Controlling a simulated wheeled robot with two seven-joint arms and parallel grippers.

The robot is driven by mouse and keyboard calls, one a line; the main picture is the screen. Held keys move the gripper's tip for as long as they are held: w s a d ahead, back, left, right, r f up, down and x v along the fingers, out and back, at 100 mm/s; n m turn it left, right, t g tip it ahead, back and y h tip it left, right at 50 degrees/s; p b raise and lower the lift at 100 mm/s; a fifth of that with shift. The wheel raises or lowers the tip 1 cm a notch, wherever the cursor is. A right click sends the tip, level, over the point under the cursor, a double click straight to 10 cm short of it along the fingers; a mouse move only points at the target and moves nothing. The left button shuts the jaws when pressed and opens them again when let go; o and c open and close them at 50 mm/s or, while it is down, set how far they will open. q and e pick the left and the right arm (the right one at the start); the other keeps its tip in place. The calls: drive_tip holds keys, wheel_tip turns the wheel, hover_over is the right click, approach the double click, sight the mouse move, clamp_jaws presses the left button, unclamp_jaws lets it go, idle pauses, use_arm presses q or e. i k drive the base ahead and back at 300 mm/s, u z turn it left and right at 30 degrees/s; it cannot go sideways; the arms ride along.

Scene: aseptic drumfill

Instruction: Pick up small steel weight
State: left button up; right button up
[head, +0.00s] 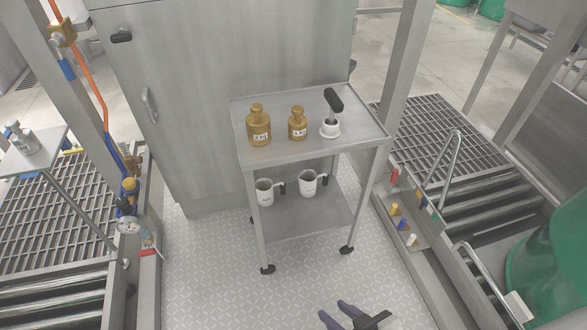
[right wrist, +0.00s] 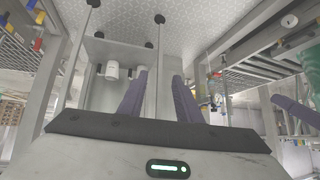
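A small silver-grey weight with a knob and a pale label (head: 20,138) stands on a steel side table (head: 52,150) at the far left of the head view. My right gripper (head: 335,311) is at the bottom of the head view, in front of the cart and far from that weight. Its two purple fingers are apart with nothing between them, as the right wrist view also shows (right wrist: 159,80). A purple piece at the right edge of the right wrist view looks like part of my left gripper (right wrist: 295,108); its opening cannot be made out.

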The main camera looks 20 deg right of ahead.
sight(24, 141)
drive_tip(key=u, duration=0.3)
drive_tip(key=k, duration=0.3)
drive_tip(key=z, duration=1)
drive_tip(key=i, duration=1.2)
drive_tip(key=u, duration=0.7)
